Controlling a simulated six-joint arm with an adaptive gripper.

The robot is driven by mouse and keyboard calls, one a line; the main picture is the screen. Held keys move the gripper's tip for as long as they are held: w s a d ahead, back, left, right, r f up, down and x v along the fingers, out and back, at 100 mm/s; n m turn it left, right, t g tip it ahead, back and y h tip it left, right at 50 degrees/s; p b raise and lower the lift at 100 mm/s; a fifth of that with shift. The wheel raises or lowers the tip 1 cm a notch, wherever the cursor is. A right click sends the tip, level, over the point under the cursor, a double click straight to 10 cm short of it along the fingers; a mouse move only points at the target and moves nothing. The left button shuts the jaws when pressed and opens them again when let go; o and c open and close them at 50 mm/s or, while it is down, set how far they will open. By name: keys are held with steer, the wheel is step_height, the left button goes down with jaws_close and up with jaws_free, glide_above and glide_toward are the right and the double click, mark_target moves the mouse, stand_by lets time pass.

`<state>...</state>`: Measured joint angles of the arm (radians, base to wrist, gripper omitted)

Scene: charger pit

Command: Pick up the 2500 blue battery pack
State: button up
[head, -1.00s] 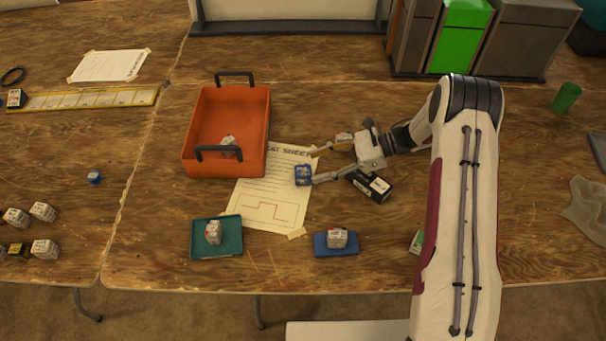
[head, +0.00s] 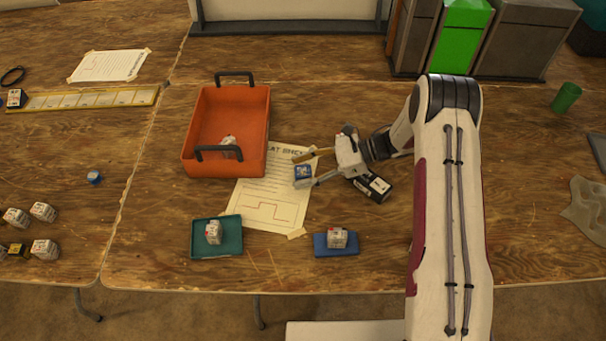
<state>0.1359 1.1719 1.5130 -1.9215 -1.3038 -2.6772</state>
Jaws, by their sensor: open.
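A small blue battery pack (head: 303,172) lies on the white cheat sheet (head: 266,196), right of the orange bin. Its label is too small to read. My gripper (head: 299,170) is open, with its fingers pointing left. One finger is on the far side of the blue pack and the other on the near side, so the pack appears between the fingertips. I cannot tell whether either finger touches it or how high the fingers are. A second small blue item (head: 94,177) lies far to the left.
The orange bin (head: 197,130) holds a small whitish block. A teal tray (head: 231,247) and a blue tray (head: 350,250) each hold a whitish block near the front edge. Several packs lie at far left.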

mark_target(303, 170)
steer(key=c, duration=1.3)
steer(key=shift+c, duration=0.2)
steer(key=shift+r, duration=0.2)
steer(key=shift+r, duration=4.85)
